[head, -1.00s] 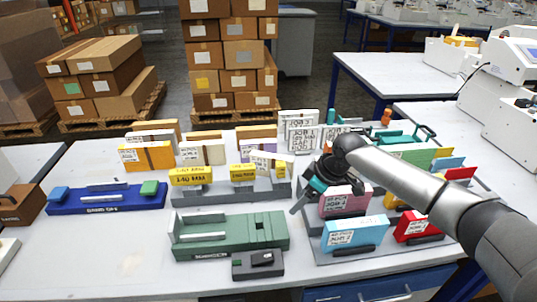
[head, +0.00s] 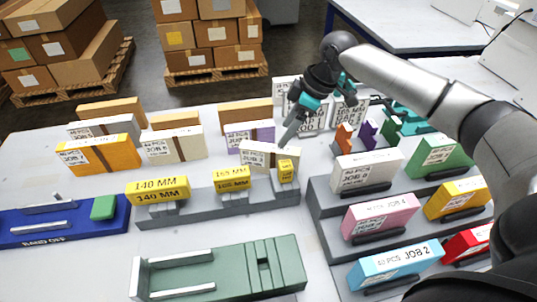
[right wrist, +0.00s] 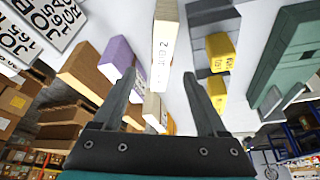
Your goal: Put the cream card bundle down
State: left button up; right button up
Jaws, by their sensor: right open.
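A cream card bundle (head: 262,157) with a printed label stands upright on the table, behind the grey block with yellow tags and in front of a purple-labelled bundle. My right gripper (head: 291,134) is open, its fingers pointing down close to that bundle's right end. In the right wrist view, the cream bundle (right wrist: 164,45) lies ahead between the open fingertips (right wrist: 160,76), with gaps at both sides. Another cream bundle (head: 188,146) stands further left, and a whitish one (head: 375,168) sits in the stepped rack. My left gripper is not in view.
The grey stepped rack (head: 318,215) holds pink, blue, yellow, green and red bundles. A green fixture (head: 215,275) lies at the front, a blue tray (head: 60,222) at left. Bare table shows between fixture and rack.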

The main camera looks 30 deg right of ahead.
aim_at(275, 148)
jog(key=x, duration=0.3)
jog(key=b+x, duration=0.1)
jog(key=x, duration=0.2)
jog(key=shift+s, duration=0.2)
jog(key=shift+b+x, duration=0.45)
jog(key=shift+x, duration=0.65)
jog(key=shift+w+a+f, duration=0.1)
jog(key=shift+a+f, duration=0.15)
jog(key=shift+f, duration=0.25)
jog(key=b+x, duration=0.2)
jog(key=x, duration=0.1)
jog(key=shift+w+a+f, duration=0.1)
jog(key=shift+a+f, duration=0.05)
jog(key=shift+f, duration=0.35)
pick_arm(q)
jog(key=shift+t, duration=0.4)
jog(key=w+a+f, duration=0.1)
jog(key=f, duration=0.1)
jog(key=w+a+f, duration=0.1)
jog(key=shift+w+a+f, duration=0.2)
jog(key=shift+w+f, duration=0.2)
pick_arm(e)
grip_shut()
